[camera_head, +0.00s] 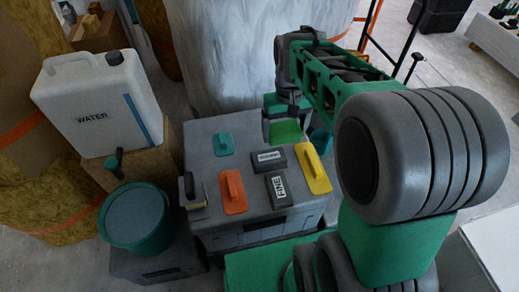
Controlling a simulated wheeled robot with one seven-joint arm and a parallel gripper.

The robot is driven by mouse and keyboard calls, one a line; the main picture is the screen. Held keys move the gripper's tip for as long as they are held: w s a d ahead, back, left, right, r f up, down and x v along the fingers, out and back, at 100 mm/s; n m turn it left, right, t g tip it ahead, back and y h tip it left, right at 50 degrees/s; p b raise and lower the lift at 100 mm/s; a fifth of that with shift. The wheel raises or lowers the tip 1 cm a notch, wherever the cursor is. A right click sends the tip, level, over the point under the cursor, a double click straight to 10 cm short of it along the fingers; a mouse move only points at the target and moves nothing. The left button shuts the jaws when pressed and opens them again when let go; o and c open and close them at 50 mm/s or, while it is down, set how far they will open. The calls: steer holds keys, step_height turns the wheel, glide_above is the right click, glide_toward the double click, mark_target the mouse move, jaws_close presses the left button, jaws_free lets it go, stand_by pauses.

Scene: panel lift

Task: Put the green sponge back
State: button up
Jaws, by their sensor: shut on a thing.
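My gripper (285,117) is at the far right part of the grey box top (200,147). It is shut on the green sponge (285,132), a bright green block whose lower part shows below the fingers. My gripper hides its upper part. I cannot tell whether the sponge touches the box top or hangs just above it.
On the box lie a teal float (223,144), an orange float (233,192), a yellow float (314,168), two dark labelled blocks (269,158) (278,187) and a brush (194,200). A teal bucket (136,219) and white water can (95,103) stand left.

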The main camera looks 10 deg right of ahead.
steer(key=shift+w+f, duration=0.15)
steer(key=shift+f, duration=0.1)
steer(key=w+a+f+b, duration=0.15)
steer(key=w+f, duration=0.25)
steer(key=w, duration=0.4)
steer(key=b, duration=0.2)
glide_above(260, 135)
step_height(260, 135, down, 6)
steer(key=shift+s+r, duration=0.1)
steer(key=shift+f, duration=1.35)
steer(key=shift+f+b, duration=0.15)
steer(key=shift+b, duration=0.15)
steer(key=o, duration=1)
steer(key=shift+o, duration=0.2)
